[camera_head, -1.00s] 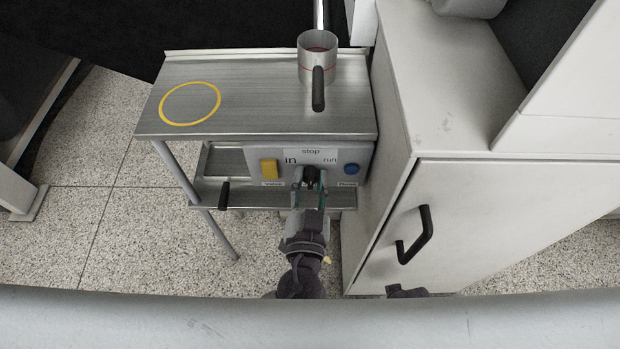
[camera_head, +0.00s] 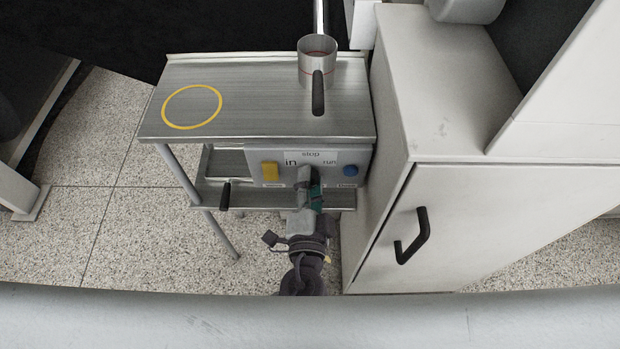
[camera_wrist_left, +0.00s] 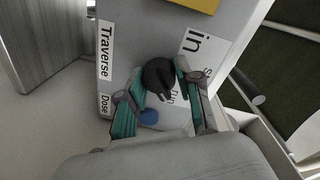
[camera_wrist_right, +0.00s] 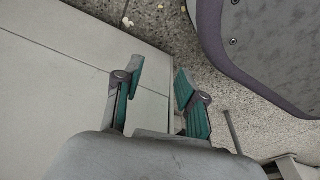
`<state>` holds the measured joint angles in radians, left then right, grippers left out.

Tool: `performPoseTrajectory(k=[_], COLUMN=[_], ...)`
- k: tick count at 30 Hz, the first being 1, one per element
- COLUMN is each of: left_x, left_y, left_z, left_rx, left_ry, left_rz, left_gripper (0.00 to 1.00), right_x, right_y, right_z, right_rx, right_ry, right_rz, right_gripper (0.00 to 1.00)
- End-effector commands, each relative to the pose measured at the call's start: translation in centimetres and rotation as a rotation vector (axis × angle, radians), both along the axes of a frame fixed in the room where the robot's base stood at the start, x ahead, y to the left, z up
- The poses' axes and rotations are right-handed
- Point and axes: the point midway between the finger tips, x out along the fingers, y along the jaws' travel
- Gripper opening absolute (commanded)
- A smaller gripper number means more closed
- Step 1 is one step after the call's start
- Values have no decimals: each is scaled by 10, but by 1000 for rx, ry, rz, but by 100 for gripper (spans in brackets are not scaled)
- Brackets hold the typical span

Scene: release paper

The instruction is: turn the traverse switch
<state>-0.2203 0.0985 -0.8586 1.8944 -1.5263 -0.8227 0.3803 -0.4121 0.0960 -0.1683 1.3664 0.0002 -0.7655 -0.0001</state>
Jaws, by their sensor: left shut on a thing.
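The traverse switch is a dark round knob (camera_wrist_left: 158,75) on a grey panel (camera_head: 256,153) marked "in", "stop" and "run". My left gripper (camera_head: 310,188) is at the panel with its teal fingers on either side of the knob, shut on it; they also show in the left wrist view (camera_wrist_left: 158,88). In the head view the gripper looks rolled and mostly hides the knob, so I cannot tell which mark it points to.
A yellow button (camera_head: 270,172) and a blue button (camera_head: 351,170) flank the knob. A metal cup (camera_head: 317,62) and a yellow ring (camera_head: 191,107) are on the shelf above. A white cabinet (camera_head: 480,220) with a black handle (camera_head: 413,236) stands close on the right.

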Motion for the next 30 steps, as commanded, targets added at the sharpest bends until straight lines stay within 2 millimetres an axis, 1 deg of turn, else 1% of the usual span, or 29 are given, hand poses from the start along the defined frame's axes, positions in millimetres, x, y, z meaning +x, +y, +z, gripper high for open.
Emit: performPoseTrajectory(k=[9, 23, 24, 26, 27, 28, 30], left_x=[0, 0, 0, 0, 0, 0, 0], left_y=[-1, -1, -1, -1, -1, -1, -1], left_z=[1, 0, 0, 0, 0, 0, 0], left_rx=[89, 100, 100, 99, 99, 99, 99], left_ry=[-1, -1, -1, -1, -1, -1, -1], left_rz=[-1, -2, -2, -2, -2, -2, -1], left_gripper=[0, 0, 41, 51, 57, 59, 59], right_x=[-8, -8, -8, -8, -8, -8, -8], right_y=[-1, -2, -2, -2, -2, -2, -2], right_z=[-8, -9, -9, -9, -9, -9, -9], right_rx=[-2, -2, -2, -2, -2, -2, -2], right_ry=[7, 6, 6, 6, 6, 6, 6], right_rz=[2, 2, 2, 2, 2, 2, 2], right_gripper=[40, 40, 40, 40, 40, 40, 40])
